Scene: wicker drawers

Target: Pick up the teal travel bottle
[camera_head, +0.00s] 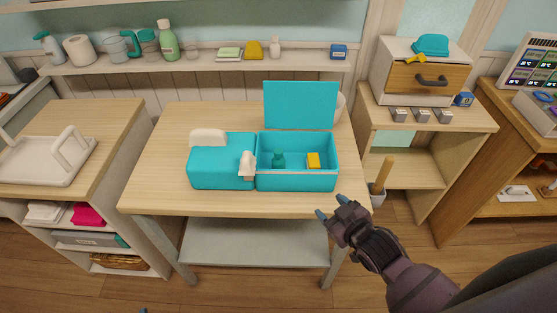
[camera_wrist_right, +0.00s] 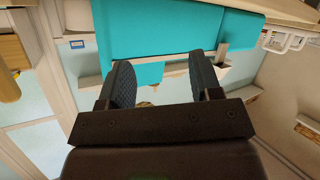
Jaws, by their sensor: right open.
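The teal travel bottle (camera_head: 278,160) stands in the left part of the open right compartment of a teal box (camera_head: 297,181). The box sits on the wooden table (camera_head: 180,120). My right gripper (camera_head: 331,207) is open and empty, in front of the table's front right corner, apart from the bottle. In the right wrist view its two fingers (camera_wrist_right: 160,62) are spread, with the teal box (camera_wrist_right: 150,30) beyond them. I cannot make out the bottle there. A small dark tip at the bottom edge of the head view may be my left gripper (camera_head: 143,310); its jaws do not show.
A yellow block (camera_head: 313,160) lies right of the bottle. The box's raised lid (camera_head: 300,105) stands behind; its left half is closed, with a pale object (camera_head: 247,164) beside the opening. A shelf (camera_head: 200,66) with bottles runs behind. A plunger (camera_head: 382,177) stands right of the table.

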